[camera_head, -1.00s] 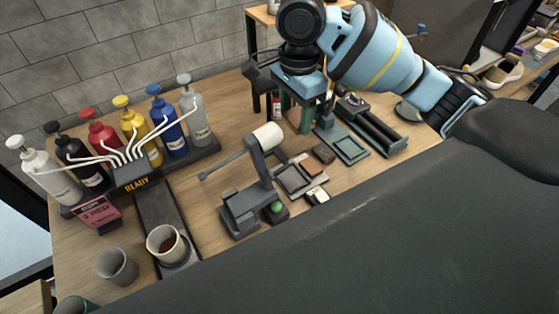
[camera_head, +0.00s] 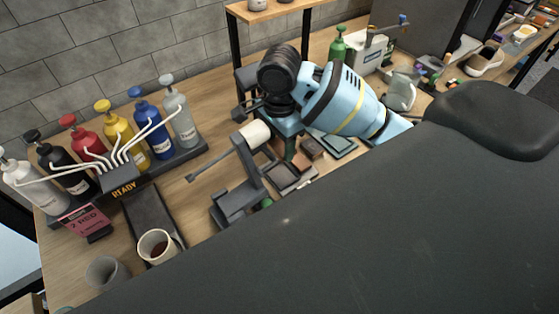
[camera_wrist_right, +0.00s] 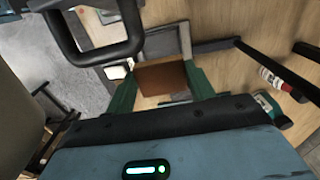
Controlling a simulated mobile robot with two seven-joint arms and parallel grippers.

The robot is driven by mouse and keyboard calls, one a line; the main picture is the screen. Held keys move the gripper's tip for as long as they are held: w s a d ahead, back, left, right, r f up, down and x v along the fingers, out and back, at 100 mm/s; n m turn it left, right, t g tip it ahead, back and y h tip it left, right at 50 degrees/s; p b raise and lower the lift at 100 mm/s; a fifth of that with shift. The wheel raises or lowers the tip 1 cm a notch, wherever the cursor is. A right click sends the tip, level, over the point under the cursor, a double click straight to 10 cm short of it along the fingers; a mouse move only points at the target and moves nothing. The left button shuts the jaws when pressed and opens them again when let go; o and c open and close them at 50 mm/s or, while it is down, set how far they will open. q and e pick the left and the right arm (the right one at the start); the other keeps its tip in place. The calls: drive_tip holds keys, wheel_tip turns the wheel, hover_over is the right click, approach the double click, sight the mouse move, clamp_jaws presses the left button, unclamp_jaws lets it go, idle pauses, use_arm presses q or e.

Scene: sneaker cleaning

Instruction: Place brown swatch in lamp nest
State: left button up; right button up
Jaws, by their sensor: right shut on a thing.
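In the right wrist view my right gripper (camera_wrist_right: 162,92) has green fingers shut on a brown swatch (camera_wrist_right: 162,78), seen as a flat brown block between them. In the head view my right gripper (camera_head: 288,148) hangs just behind the lamp, over the back of the work area; its fingertips are partly hidden and the held swatch is not clear there. The grey lamp (camera_head: 247,160) has a white cylindrical head (camera_head: 255,133) on a bent arm. A grey tray (camera_head: 290,180) lies right of its base. I cannot tell which part is the nest. My left gripper is out of view.
A dark brown block (camera_head: 312,147) lies behind the tray, near a green-grey tray (camera_head: 340,146). Pump bottles (camera_head: 120,128) stand in a row at left, with cups (camera_head: 157,246) in front. A shelf post (camera_head: 306,35) rises behind my right arm.

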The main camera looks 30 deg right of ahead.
sight(279, 147)
drive_tip(key=shift+f, duration=3.7)
drive_tip(key=shift+f, duration=0.6)
drive_tip(key=o, duration=1)
wheel_tip(279, 147, up, 13)
drive_tip(key=shift+r, duration=0.1)
